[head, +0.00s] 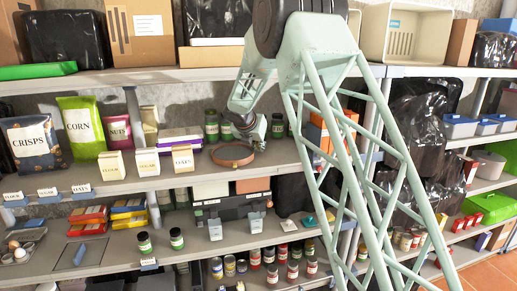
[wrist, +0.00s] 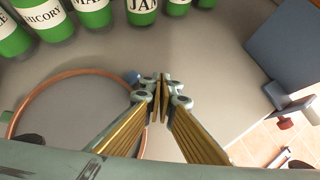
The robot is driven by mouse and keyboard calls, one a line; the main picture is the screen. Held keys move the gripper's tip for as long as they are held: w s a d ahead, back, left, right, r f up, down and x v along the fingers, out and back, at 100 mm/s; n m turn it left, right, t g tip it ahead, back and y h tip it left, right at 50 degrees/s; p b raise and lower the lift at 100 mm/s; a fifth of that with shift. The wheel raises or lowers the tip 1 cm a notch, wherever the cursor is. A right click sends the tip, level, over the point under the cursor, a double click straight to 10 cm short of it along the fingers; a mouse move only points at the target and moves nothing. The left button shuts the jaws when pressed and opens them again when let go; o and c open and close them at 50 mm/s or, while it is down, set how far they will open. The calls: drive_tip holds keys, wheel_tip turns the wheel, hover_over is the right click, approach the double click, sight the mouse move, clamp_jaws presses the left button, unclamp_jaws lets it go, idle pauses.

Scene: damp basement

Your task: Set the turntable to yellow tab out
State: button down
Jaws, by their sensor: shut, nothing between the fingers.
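The turntable (head: 232,162) is a low round disc with a copper-brown rim on the middle shelf. In the wrist view its rim (wrist: 62,78) curves across the left side, with a grey top inside it. A small blue tab (wrist: 132,77) shows at the rim, just left of my fingertips. I cannot make out a yellow tab in either view. My gripper (wrist: 163,80) is shut and empty, its fingertips over the rim's right side. I cannot tell whether they touch it. In the head view my gripper (head: 259,146) is at the turntable's right edge.
Green jars (wrist: 92,12) with white labels stand behind the turntable. Cartons (head: 182,158) stand to its left. A dark grey panel (wrist: 285,45) and a small red piece (wrist: 286,122) show at the right of the wrist view. Bare shelf lies between jars and gripper.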

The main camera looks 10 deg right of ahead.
drive_tip(key=shift+s+d+b, duration=0.4)
drive_tip(key=shift+s, duration=0.35)
drive_tip(key=s+d+r, duration=0.3)
drive_tip(key=s+r, duration=0.3)
drive_tip(key=r, duration=0.1)
drive_tip(key=shift+d+b, duration=0.25)
drive_tip(key=shift+b, duration=0.1)
